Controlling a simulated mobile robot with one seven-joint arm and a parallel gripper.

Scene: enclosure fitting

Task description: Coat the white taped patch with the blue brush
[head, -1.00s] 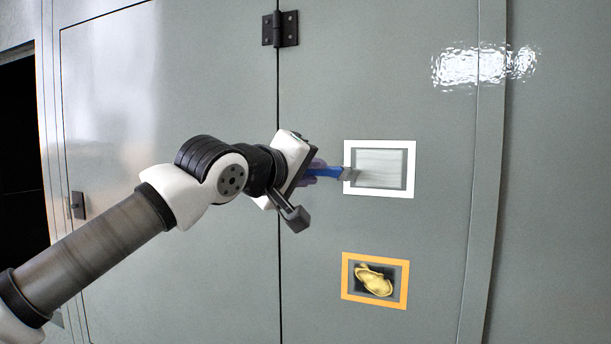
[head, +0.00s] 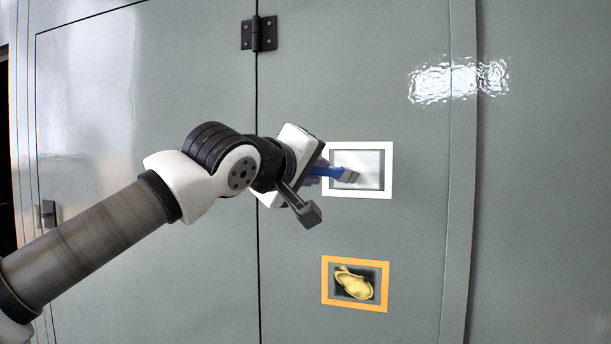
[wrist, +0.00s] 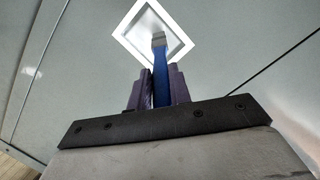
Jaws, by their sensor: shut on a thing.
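The white taped patch (head: 388,170) is a white square border on the grey-green panel, also seen tilted in the wrist view (wrist: 128,34). Inside it, the surface looks pale and whitish, with greyer areas near the edges. My gripper (head: 314,175) is at the patch's left edge, its purple fingers shut on the blue handle of the brush (head: 328,171). In the wrist view the brush (wrist: 160,72) stands between the fingers, its grey head over the patch's inner area. The head seems to lie against the surface, but contact is not certain. It hides part of the patch.
A black hinge (head: 259,34) sits at the upper door seam. A raised vertical edge (head: 459,180) runs right of the patch. The panel between is clear.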

